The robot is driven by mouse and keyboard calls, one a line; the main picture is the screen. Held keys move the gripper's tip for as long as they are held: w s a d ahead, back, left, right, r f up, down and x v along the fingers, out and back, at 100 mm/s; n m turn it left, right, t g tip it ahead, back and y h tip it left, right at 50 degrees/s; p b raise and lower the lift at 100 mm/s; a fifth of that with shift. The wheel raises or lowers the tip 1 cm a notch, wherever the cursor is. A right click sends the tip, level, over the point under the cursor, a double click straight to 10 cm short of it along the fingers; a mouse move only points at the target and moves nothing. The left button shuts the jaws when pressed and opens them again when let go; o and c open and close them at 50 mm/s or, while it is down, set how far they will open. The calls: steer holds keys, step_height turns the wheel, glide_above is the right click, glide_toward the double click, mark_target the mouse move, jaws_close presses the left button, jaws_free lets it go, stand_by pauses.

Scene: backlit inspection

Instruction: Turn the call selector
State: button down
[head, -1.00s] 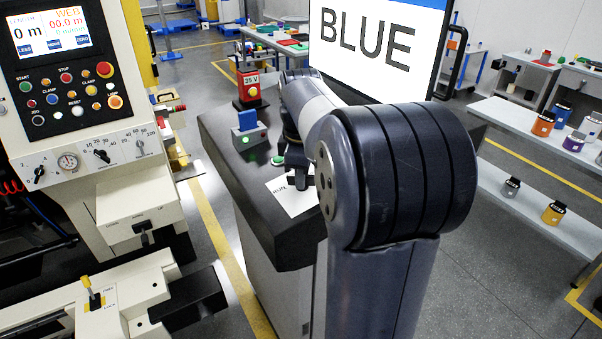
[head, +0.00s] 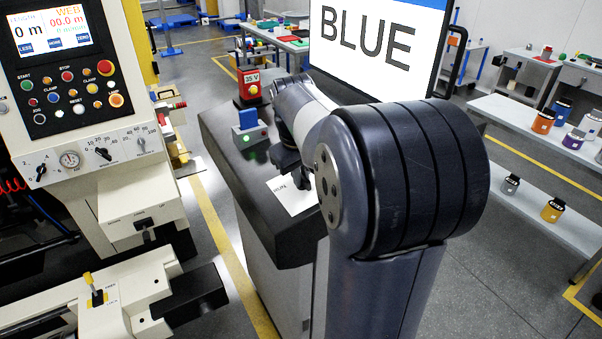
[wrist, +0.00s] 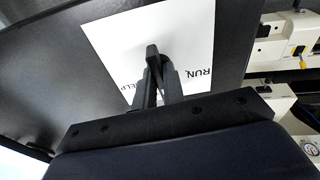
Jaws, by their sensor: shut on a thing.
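The call selector's white plate (wrist: 195,30) lies on the dark console top, with "RUN" and part of "HELP" readable in the wrist view. The plate also shows in the head view (head: 289,199). My gripper (wrist: 158,78) is over the plate, its dark fingers shut on the selector knob (wrist: 152,51). The knob is dark and mostly hidden between the fingers, so its exact pointing direction is hard to tell. In the head view my gripper (head: 301,178) points down at the plate, and the arm hides part of the console.
A blue block on a grey box with a green light (head: 250,130) and a red "35 V" box (head: 252,86) stand on the console. A big screen (head: 375,45) reads "BLUE". A machine panel (head: 65,75) stands left. Shelves with coloured containers are at right.

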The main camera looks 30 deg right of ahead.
steer(key=shift+m, duration=0.4)
steer(key=c, duration=1.5)
jaws_free()
steer(key=shift+r, duration=0.1)
step_height(320, 180, up, 10)
steer(key=s+a, duration=0.1)
steer(key=shift+s+a+r, duration=0.2)
steer(key=shift+s+a, duration=0.1)
steer(key=shift+a, duration=0.05)
steer(key=f, duration=0.3)
steer(key=w+d+f, duration=0.1)
steer(key=f, duration=0.6)
steer(key=shift+w+d+f, duration=0.3)
steer(key=shift+d+f, duration=0.1)
